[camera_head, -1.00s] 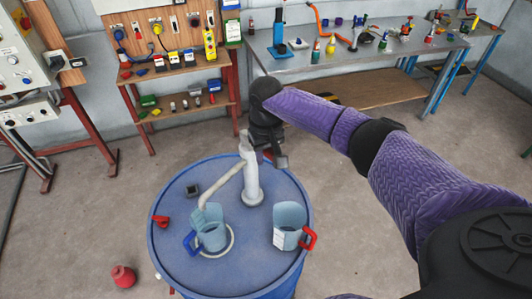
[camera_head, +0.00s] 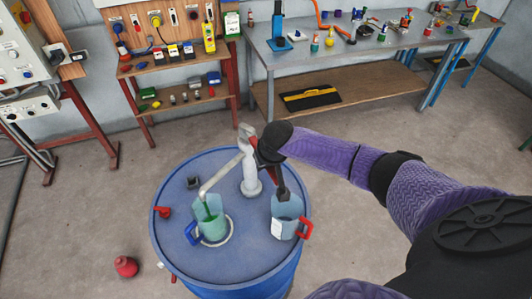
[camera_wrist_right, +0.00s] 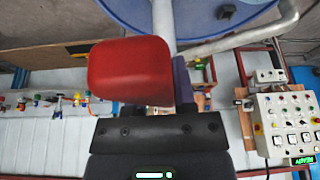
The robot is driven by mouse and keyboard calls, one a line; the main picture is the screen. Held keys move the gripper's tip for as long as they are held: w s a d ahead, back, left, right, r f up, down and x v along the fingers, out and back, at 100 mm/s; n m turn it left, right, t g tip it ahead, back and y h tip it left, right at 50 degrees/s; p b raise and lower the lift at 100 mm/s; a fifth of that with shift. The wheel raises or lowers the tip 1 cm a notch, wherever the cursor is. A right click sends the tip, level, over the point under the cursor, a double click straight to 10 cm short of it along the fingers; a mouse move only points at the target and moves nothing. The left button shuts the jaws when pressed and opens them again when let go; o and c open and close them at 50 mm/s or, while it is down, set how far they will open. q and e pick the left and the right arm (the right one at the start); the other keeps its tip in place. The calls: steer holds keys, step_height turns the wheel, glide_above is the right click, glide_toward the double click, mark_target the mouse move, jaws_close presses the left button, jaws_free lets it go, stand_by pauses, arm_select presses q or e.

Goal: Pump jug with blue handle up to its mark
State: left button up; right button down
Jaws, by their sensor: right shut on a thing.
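The jug with the blue handle (camera_head: 213,229) stands upright on the blue drum's lid, under the spout of the pale hand pump (camera_head: 249,178). Green liquid is in the lower part of this jug, and a green stream shows below the spout end. Its mark is too small to make out. My right gripper (camera_head: 272,168) is at the pump's right side, shut on the red pump handle grip, which fills the middle of the right wrist view (camera_wrist_right: 130,72). The gripper partly hides the lever. My left gripper is not in view.
A second jug with a red handle (camera_head: 285,222) stands on the drum lid (camera_head: 240,263), close under my right gripper. A small dark cap (camera_head: 193,182) and a red part (camera_head: 162,211) lie on the lid. A red object (camera_head: 126,266) is on the floor. Workbenches stand behind.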

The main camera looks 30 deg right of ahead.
step_height(320, 180, down, 6)
steer(key=t+b, duration=0.4)
steer(key=shift+w+f+t+h, duration=0.25)
steer(key=shift+w+t+h, duration=0.1)
steer(key=shift+t+h, duration=0.05)
steer(key=shift+b, duration=0.3)
steer(key=shift+c, duration=2.2)
jaws_free()
steer(key=shift+d, duration=0.1)
steer(key=shift+r, duration=0.1)
